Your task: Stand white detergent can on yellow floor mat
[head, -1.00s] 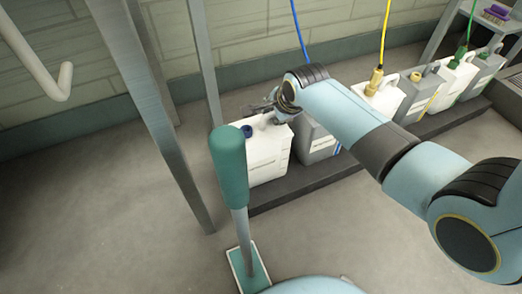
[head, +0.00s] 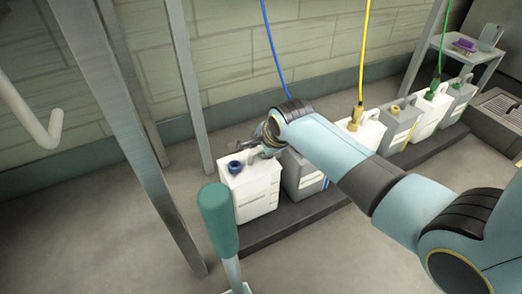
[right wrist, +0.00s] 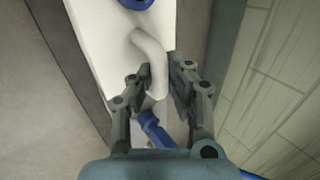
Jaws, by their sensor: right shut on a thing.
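A white can (head: 252,197) with a blue cap (head: 234,167) stands upright at the left end of a dark low plinth. Its white top and curved handle (right wrist: 150,62) fill the upper middle of the right wrist view. My right gripper (head: 262,148) is at the can's top from behind. In the right wrist view its fingers (right wrist: 160,82) are on either side of the handle, shut on it. No yellow floor mat shows. My left gripper is out of view.
A grey can (head: 301,178) stands close beside the white one, with more cans along the plinth (head: 290,222). Hoses hang above them. A teal-handled tool (head: 218,220) and metal posts (head: 120,130) stand at the left. Grey floor is bare in front.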

